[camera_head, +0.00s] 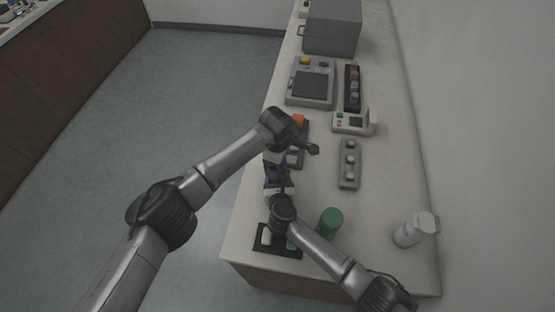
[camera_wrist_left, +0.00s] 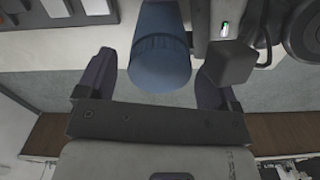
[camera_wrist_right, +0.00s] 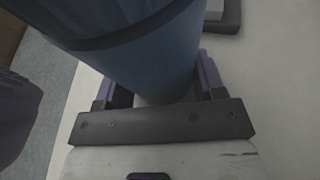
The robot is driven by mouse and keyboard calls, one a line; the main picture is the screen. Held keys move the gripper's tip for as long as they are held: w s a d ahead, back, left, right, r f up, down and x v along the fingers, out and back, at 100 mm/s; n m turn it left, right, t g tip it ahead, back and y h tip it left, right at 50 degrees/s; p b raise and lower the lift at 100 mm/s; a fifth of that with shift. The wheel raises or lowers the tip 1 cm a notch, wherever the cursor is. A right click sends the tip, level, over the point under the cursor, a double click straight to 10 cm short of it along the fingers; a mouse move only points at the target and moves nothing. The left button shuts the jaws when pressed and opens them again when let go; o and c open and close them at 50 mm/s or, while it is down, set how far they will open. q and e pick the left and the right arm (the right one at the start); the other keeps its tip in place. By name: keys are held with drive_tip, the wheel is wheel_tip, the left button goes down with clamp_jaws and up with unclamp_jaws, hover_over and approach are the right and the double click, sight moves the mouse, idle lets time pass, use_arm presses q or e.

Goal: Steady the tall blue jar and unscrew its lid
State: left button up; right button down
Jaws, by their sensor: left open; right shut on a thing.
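The tall blue jar is mostly hidden behind my arms in the head view. In the left wrist view its blue end (camera_wrist_left: 160,65) lies between the spread fingers of my left gripper (camera_wrist_left: 155,80), with a visible gap on the left side. In the right wrist view the blue jar body (camera_wrist_right: 150,65) fills the space between the fingers of my right gripper (camera_wrist_right: 163,85), which is shut on it. A darker band crosses the jar above those fingers. Both grippers are close together at the table's left edge in the head view.
A black tray (camera_head: 262,249) lies near the front edge. A grey button panel (camera_head: 349,164), a small control box (camera_head: 352,122) and a grey press unit (camera_head: 310,84) stand farther back.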

use_arm(q)
drive_tip(key=shift+r, duration=2.25)
drive_tip(key=shift+c, duration=0.4)
drive_tip(key=r+m, duration=0.1)
drive_tip(key=m, duration=0.2)
drive_tip(key=shift+r, duration=0.4)
drive_tip(key=r+m, duration=0.1)
drive_tip(key=m, duration=0.2)
drive_tip(key=shift+r, duration=0.15)
drive_tip(key=shift+m, duration=0.3)
drive_tip(key=shift+f, duration=3.8)
